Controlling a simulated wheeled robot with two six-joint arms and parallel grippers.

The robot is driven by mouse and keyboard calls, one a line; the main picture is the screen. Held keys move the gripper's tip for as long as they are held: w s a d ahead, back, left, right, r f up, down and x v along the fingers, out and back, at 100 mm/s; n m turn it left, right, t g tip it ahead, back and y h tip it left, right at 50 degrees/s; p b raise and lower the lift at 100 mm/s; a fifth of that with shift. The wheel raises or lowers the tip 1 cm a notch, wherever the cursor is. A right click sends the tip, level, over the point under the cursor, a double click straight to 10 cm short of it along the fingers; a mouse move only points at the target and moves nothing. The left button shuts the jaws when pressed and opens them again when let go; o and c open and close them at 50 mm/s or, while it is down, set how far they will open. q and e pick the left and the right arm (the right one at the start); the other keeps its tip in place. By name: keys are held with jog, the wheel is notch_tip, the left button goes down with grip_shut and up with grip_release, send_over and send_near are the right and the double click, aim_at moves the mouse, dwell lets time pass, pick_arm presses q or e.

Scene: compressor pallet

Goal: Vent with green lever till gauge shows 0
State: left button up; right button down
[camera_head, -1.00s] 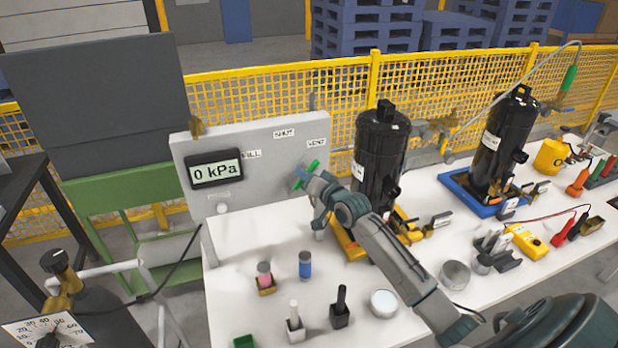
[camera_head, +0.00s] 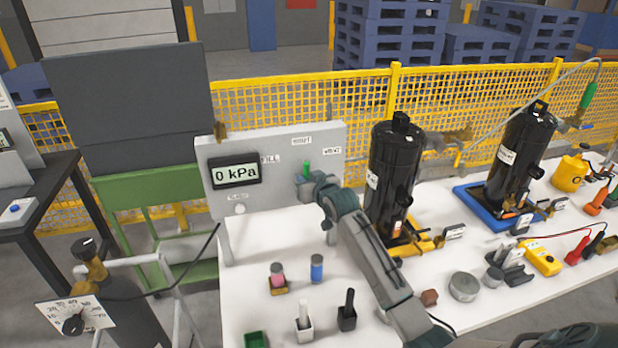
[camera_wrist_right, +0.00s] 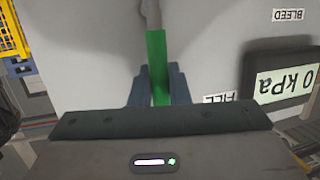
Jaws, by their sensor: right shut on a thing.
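The grey panel (camera_head: 225,225) stands upright at the left end of the white table. Its gauge (camera_head: 236,173) reads 0 kPa; the reading also shows, upside down, in the right wrist view (camera_wrist_right: 286,86). The green lever (camera_head: 307,167) points about straight up, towards the SHUT label (camera_head: 301,141). The VENT label (camera_head: 332,151) is to its right, and the FILL label (camera_head: 270,159) to its left. My right gripper (camera_head: 307,182) is shut on the green lever; its fingers flank the lever (camera_wrist_right: 157,60) in the right wrist view. My left gripper is not in view.
A black compressor (camera_head: 393,175) stands just right of my right arm, another (camera_head: 521,150) farther right. Small pots and tools stand on the table (camera_head: 250,290) before the panel. A gas cylinder (camera_head: 130,305) is at lower left, a yellow fence (camera_head: 290,98) behind.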

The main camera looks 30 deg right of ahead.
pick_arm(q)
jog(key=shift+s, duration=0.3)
pick_arm(e)
jog(key=c, duration=1.4)
grip_release()
jog(key=shift+a, duration=0.1)
jog(key=shift+o, duration=0.2)
